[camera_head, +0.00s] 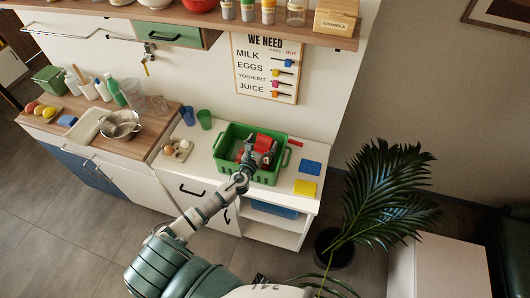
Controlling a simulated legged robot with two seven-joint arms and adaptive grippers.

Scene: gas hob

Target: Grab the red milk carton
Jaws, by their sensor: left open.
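A red carton (262,143) lies in the green basket (223,167) on the white counter. Its lower part is hidden by my gripper and the basket, and I cannot read any label on it. My left gripper (257,156) is open over the basket, its fingers close to the red carton. I cannot tell whether the fingers touch it. My right gripper is not in view.
A blue square (311,167) and a yellow square (305,187) lie right of the basket. Blue and green cups (204,119) and an egg tray (177,149) stand to its left. A metal colander (120,125) is on the wooden worktop. A shelf (240,23) runs above.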

